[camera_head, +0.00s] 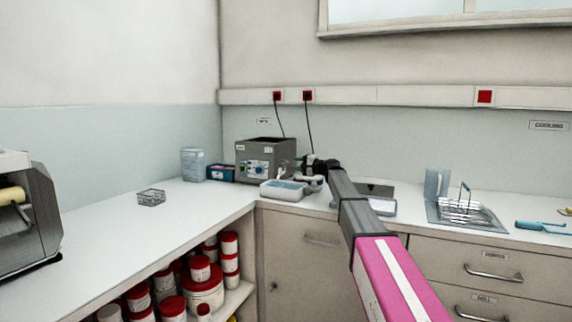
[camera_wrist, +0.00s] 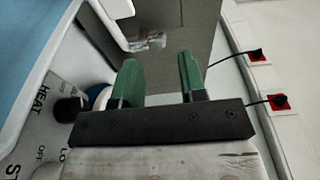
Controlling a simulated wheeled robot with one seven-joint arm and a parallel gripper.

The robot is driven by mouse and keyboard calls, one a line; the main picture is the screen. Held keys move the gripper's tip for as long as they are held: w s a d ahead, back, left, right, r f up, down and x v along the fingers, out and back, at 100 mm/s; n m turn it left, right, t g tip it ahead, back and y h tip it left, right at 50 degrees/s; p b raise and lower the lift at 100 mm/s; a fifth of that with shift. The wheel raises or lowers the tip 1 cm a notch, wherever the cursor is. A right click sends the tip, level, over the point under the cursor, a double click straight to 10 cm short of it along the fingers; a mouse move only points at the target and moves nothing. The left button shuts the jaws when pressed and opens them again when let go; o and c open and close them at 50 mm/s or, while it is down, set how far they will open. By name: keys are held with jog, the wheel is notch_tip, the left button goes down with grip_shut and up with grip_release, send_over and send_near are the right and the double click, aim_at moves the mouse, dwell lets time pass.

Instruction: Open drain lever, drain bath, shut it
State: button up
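The grey bath (camera_head: 265,160) stands on the back counter in the head view, with dials and a blue knob on its front. Its grey side (camera_wrist: 180,25) fills the top of the wrist view. A pale, metallic lever-like piece (camera_wrist: 145,42) sticks out beside it; I cannot tell whether it is the drain lever or how it is set. My gripper (camera_wrist: 161,78) has its two green fingers apart, with nothing between them, a little short of that piece. In the head view my gripper (camera_head: 312,164) is small and dark, just right of the bath.
A panel marked HEAT (camera_wrist: 48,118) and a dark knob (camera_wrist: 68,108) lie close to my gripper. Two power cables hang behind. A jug (camera_head: 437,182) and a sink rack stand right.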

aim_at(287, 162)
jog(key=x, duration=0.6)
grip_shut()
